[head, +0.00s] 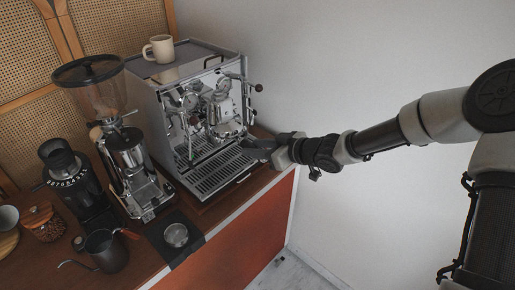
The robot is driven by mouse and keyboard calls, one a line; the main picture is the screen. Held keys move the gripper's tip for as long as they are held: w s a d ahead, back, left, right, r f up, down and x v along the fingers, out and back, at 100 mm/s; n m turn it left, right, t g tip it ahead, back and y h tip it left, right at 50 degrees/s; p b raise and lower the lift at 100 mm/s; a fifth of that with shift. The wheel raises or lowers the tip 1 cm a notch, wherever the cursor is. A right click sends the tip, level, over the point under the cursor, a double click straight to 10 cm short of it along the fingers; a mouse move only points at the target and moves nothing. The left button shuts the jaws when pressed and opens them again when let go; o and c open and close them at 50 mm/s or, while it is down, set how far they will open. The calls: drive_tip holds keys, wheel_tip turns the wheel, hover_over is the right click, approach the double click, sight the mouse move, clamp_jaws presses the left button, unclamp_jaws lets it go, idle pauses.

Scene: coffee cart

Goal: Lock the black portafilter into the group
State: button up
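The espresso machine (205,110) stands on the counter, with its chrome group (226,112) at the front above a slatted drip tray (221,168). My gripper (262,149) is at the machine's front right, just right of and below the group. A dark shape at its tip points toward the group; it may be the black portafilter's handle or my fingers, and I cannot tell which. Whether the gripper is open or shut is too small to see. I cannot clearly make out the portafilter's head or whether it touches the group.
A tall chrome grinder (128,150) and a black grinder (72,185) stand left of the machine. A black mat (160,240) bears a round metal piece (176,235). A dark kettle (105,250) is at the front left. A cream mug (160,48) sits on the machine's top.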

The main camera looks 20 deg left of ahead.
drive_tip(key=shift+o, duration=1.2)
drive_tip(key=shift+d+f, duration=0.15)
drive_tip(key=shift+f, duration=0.05)
drive_tip(key=v, duration=1.7)
drive_tip(key=shift+r, duration=0.2)
drive_tip(key=shift+s+d, duration=0.1)
